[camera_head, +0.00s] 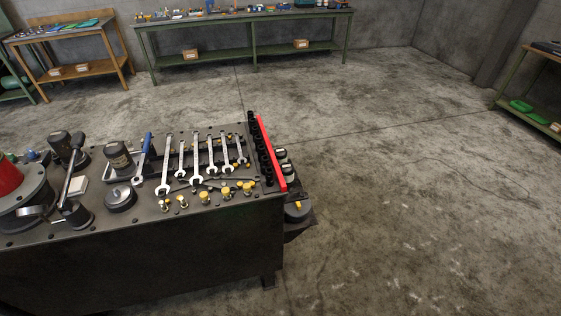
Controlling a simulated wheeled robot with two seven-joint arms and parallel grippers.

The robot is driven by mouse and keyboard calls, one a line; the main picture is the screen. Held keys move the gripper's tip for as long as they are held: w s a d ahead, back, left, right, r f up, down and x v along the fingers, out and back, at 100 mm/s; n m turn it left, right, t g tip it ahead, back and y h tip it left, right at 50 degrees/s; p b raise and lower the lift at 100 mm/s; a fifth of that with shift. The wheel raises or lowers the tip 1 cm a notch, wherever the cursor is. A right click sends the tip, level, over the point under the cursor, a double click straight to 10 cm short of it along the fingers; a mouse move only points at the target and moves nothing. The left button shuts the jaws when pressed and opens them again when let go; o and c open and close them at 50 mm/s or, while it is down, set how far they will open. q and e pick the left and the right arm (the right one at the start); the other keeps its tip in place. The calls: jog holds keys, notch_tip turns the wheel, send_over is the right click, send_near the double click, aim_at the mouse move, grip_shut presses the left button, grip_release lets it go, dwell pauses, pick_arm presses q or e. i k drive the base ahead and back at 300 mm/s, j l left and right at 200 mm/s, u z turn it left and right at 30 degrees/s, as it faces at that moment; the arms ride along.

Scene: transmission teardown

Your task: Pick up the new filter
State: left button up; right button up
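Two dark cylindrical canisters that look like filters stand on the dark metal workbench (225,207) at the left. One canister (118,157) has a pale label and stands beside a light metal frame. The other canister (60,146) stands further left, partly behind a tool with a handle (77,168). I cannot tell which of them is the new filter. A low round black part (120,199) lies in front of the first canister. Neither of my grippers is in view.
Several wrenches (181,158) and small yellow-topped fittings (204,197) lie right of the canisters. A red rail (271,153) edges the bench's right end. A red cone-shaped object (9,175) stands far left. The concrete floor right of the bench is clear. A green table (245,18) stands behind.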

aim_at(282, 153)
jog(key=u, duration=1.35)
jog(key=z, duration=1.35)
jog(key=i+l+u, duration=0.45)
jog(key=l+u, duration=0.15)
jog(key=i+l+u, duration=0.25)
jog(key=l, duration=0.2)
jog(key=l+u, duration=0.6)
jog(key=l, duration=0.25)
jog(key=l+u, duration=0.3)
jog(key=l, duration=0.2)
jog(key=i, duration=0.05)
